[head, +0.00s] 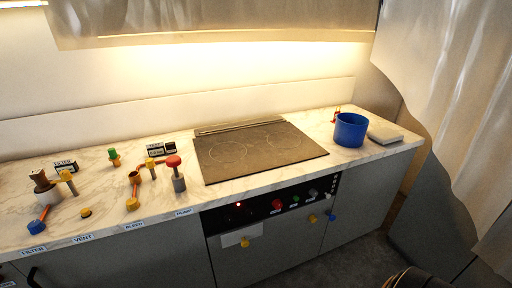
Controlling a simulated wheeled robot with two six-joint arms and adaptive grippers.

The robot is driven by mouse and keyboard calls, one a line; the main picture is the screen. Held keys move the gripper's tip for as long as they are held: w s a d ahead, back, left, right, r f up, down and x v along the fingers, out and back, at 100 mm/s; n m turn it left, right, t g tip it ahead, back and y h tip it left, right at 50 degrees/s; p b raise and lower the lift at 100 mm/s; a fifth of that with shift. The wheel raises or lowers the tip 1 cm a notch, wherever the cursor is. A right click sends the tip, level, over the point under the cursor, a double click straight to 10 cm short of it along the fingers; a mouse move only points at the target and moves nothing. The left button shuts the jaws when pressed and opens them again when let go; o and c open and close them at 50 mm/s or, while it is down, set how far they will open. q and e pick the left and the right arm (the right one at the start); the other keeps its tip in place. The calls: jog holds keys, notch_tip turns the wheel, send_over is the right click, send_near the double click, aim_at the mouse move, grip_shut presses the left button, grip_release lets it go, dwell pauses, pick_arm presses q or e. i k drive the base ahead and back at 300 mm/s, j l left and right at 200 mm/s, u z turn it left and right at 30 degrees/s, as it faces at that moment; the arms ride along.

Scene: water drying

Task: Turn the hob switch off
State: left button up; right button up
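The black hob (258,150) is set into the marble-look worktop, with faint ring markings on its glass. Below it, a dark control panel (258,211) on the front holds a small glowing red light (238,204), a red knob (277,204), a green knob (294,199) and a dark grey knob (313,192). Small labels sit by the knobs but are too small to read, so I cannot tell which one is the hob switch. Neither gripper can be made out in the head view.
Coloured valves and levers stand on the left worktop, including a red-topped one (173,162), above FILTER, VENT, BLEED and PUMP labels. A blue pot (350,130) and a pale block (385,135) stand at right. Yellow knobs (245,242) sit on the cabinet front. A curtain hangs at right.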

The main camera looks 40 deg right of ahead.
aim_at(277, 204)
jog(key=z, duration=1.35)
